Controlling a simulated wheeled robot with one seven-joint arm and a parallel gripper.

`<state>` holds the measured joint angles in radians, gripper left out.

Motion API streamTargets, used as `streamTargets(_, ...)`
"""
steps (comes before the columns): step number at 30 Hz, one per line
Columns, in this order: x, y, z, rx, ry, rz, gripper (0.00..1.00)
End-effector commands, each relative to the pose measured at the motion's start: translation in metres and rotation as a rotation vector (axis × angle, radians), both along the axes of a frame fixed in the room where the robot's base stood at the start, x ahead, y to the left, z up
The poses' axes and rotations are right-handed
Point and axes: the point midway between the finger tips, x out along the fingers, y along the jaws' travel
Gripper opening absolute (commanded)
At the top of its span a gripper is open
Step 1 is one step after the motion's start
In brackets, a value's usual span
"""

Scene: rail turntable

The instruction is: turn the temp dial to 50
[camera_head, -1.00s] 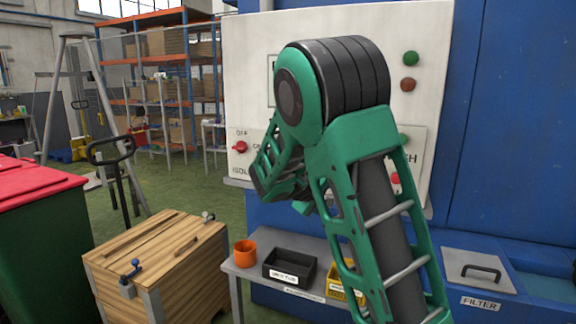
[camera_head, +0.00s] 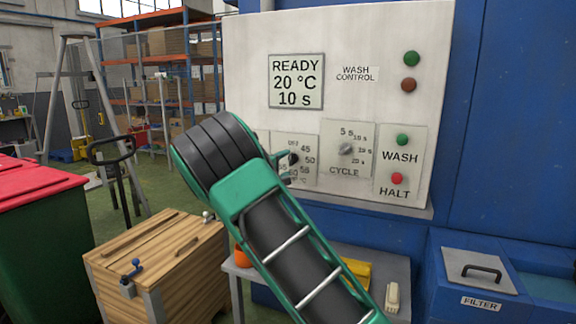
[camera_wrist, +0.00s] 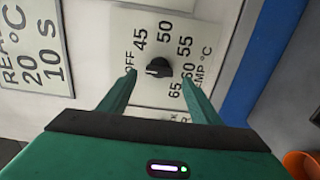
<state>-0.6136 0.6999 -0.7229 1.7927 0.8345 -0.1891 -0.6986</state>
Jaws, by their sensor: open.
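The temp dial, a black knob, is in the middle of the wrist view (camera_wrist: 158,67), ringed by OFF, 45, 50, 55, 60 and 65. Its nose seems to point left, near OFF; I cannot be sure. In the head view its plate (camera_head: 308,176) is partly hidden by my arm. My gripper (camera_wrist: 158,78) is open, its green fingertips on either side of the dial in the picture. Whether they touch it I cannot tell. In the head view the gripper is mostly hidden behind my arm. The display (camera_head: 296,82) reads READY, 20 °C, 10 s.
The cycle dial (camera_head: 346,149) is right of the temp plate, then the green WASH button (camera_head: 402,139) and red HALT button (camera_head: 397,179). A wooden crate (camera_head: 155,260) stands at left.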

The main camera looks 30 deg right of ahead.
Motion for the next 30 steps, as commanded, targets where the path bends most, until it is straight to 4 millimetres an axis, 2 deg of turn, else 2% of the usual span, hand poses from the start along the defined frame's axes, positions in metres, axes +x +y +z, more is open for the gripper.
streamTargets(3,0.011,-0.016,0.000,0.000,-0.001,-0.002,0.58)
streamTargets(9,0.023,-0.031,0.000,0.001,-0.001,-0.001,0.58)
streamTargets(20,0.026,-0.035,0.000,0.001,0.000,-0.001,0.58)
streamTargets(21,0.026,-0.035,0.000,0.001,0.000,-0.001,0.53)
streamTargets(26,0.026,-0.035,0.000,0.002,0.000,-0.001,0.16)
streamTargets(28,0.026,-0.041,-0.001,0.002,0.000,-0.002,0.17)
streamTargets(30,0.026,-0.038,-0.001,0.004,0.000,-0.002,0.17)
